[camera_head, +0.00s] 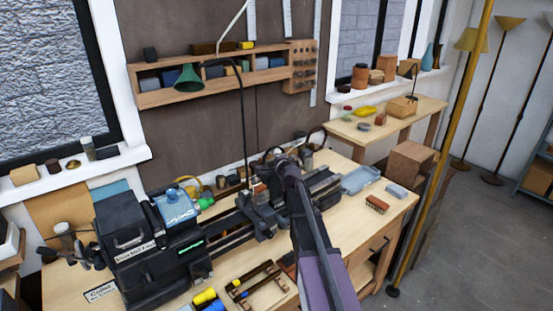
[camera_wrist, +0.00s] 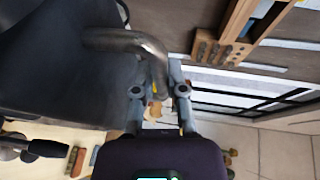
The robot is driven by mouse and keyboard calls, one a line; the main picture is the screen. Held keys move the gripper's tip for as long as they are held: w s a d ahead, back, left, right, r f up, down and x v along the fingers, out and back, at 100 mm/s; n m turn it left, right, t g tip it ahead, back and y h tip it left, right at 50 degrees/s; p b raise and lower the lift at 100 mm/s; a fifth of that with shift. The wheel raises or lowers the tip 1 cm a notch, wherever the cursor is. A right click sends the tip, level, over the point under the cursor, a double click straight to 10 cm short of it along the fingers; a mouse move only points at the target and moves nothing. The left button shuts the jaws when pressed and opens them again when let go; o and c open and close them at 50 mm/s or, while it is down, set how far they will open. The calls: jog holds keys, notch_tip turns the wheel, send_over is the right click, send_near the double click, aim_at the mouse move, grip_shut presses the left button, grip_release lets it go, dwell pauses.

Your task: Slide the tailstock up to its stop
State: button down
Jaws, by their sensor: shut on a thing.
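The lathe (camera_head: 225,235) stands on the wooden bench, with its dark headstock at the left and its bed running to the right. The dark tailstock (camera_head: 322,187) is on the right part of the bed, partly hidden by my arm. In the wrist view a big dark grey body, seemingly the tailstock (camera_wrist: 60,75), fills the left side. A curved metal handle (camera_wrist: 128,41) comes from it. My gripper (camera_wrist: 159,72) is shut on the handle's end, which lies between the fingertips. In the head view my gripper (camera_head: 274,156) is small and partly hidden. The stop cannot be made out.
A green lamp (camera_head: 189,79) on a thin black arm rises behind the lathe. A blue tray (camera_head: 360,180) and a reddish-brown block (camera_head: 377,204) lie right of the tailstock. A wooden rack with tools (camera_head: 262,282) lies in front. A yellow pole (camera_head: 447,140) stands past the bench's right end.

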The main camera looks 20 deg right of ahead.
jog(key=shift+a, duration=0.25)
jog(key=c, duration=0.7)
grip_release()
jog(key=shift+s, duration=0.15)
jog(key=shift+d, duration=0.2)
